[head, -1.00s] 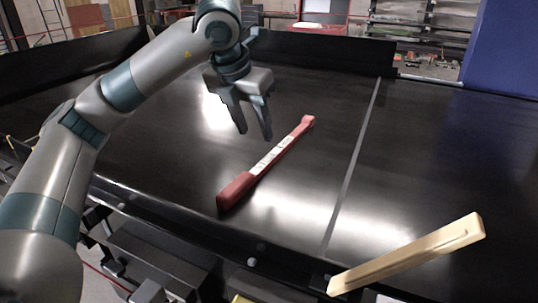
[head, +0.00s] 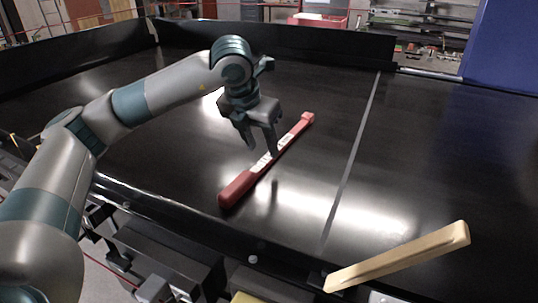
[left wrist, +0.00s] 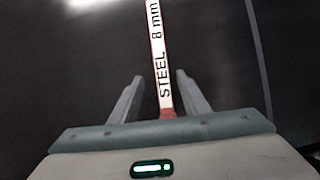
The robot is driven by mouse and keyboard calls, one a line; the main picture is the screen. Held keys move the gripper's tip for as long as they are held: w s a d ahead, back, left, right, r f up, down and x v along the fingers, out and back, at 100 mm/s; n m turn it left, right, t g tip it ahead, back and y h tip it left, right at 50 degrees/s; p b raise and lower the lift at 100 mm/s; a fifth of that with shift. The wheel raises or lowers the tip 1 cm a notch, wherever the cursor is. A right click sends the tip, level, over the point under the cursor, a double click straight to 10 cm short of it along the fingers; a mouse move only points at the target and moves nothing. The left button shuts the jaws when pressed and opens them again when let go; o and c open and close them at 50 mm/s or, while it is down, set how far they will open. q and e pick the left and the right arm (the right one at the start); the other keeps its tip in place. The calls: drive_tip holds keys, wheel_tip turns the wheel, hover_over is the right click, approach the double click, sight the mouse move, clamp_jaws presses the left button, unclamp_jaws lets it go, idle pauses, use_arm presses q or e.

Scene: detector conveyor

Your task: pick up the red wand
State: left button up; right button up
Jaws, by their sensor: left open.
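The red wand (head: 239,187) lies on the black conveyor, running from a thick red end at the near left to a thinner red end at the far right. Its middle carries a white label. My left gripper (head: 262,150) is open above the middle of the wand. In the left wrist view the label (left wrist: 158,60) reads "STEEL 8 mm" and runs up between the two open fingers (left wrist: 155,95). The fingers do not appear to touch it. Part of the wand is hidden behind the gripper in the head view. My right gripper is not in view.
The black conveyor belt (head: 320,150) is clear around the wand, with a grey seam line (head: 352,165) to its right. A pale wooden-looking bar (head: 400,258) shows at the lower right. A low black wall (head: 280,40) runs along the back.

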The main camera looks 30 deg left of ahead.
sight(267, 158)
use_arm(q)
drive_tip(key=shift+w+d+f+p, duration=0.1)
drive_tip(key=shift+d+f+p, duration=0.05)
drive_tip(key=shift+f+p, duration=0.15)
drive_tip(key=shift+p+x, duration=0.65)
drive_tip(key=shift+x, duration=0.3)
drive_tip(key=shift+w+f, duration=0.2)
drive_tip(key=shift+f, duration=0.4)
clamp_jaws()
